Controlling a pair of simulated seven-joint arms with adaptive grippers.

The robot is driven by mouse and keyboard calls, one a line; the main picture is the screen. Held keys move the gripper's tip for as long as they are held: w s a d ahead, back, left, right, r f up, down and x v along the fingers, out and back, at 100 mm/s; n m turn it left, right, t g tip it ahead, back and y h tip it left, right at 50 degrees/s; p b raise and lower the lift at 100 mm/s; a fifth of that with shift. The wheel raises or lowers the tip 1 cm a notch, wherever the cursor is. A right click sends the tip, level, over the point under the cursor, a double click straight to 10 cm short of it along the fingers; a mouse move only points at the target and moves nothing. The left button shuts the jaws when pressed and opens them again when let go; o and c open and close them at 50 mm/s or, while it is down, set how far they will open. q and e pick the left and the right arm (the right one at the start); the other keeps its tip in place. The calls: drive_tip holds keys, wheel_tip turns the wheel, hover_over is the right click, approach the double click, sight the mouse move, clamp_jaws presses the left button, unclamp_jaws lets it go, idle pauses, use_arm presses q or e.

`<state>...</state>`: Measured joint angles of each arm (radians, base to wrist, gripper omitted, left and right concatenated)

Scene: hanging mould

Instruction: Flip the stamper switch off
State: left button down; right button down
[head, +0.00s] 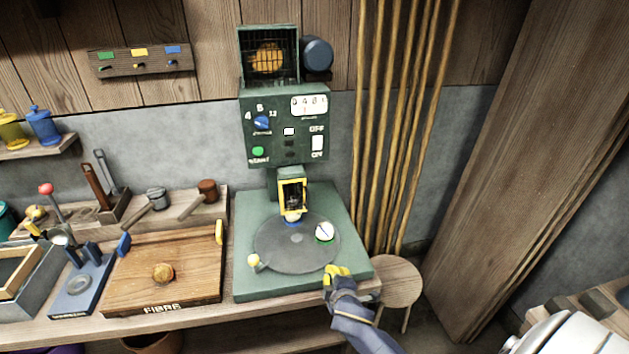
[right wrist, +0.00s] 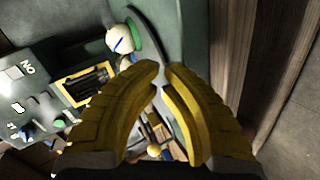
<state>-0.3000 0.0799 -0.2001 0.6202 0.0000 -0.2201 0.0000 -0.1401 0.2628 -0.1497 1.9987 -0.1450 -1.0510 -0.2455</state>
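The stamper is a dark green machine whose control panel (head: 285,125) stands upright at the back of its base. The white stamper switch (head: 318,143) is on the panel's right side, with OFF printed above it and ON below; its position is too small to tell. In the right wrist view the panel (right wrist: 35,100) shows at the left, turned sideways. My right gripper (head: 337,272) is over the front right of the machine's base, well below and in front of the switch. Its yellow fingers (right wrist: 161,72) nearly meet at the tips, holding nothing. My left gripper is out of view.
A round turntable (head: 297,243) with a round white-and-green piece (head: 324,232) lies before the panel. A yellow-framed stamping head (head: 292,195) hangs over its back edge. Vertical pipes (head: 390,130) run to the right, above a round stool (head: 397,282). A wooden board (head: 190,275) is left.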

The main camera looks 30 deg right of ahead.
drive_tip(key=w+d+r+n+t, duration=0.1)
drive_tip(key=w+r+t, duration=0.1)
drive_tip(key=w+r, duration=0.35)
drive_tip(key=w+d+r+n+t, duration=0.1)
drive_tip(key=w+d+r, duration=0.15)
drive_tip(key=r, duration=0.65)
drive_tip(key=n+t+h, duration=0.1)
drive_tip(key=n+t, duration=0.1)
drive_tip(key=t, duration=0.2)
approach(313, 140)
drive_tip(key=r+v, duration=0.1)
drive_tip(key=v, duration=0.5)
drive_tip(key=shift+w+f, duration=0.1)
drive_tip(key=shift+f, duration=0.15)
drive_tip(key=x, duration=1.3)
drive_tip(key=shift+w+d+f, duration=0.1)
drive_tip(key=shift+w+f, duration=0.05)
drive_tip(key=shift+f, duration=0.1)
drive_tip(key=shift+w+d, duration=0.1)
drive_tip(key=shift+w, duration=0.2)
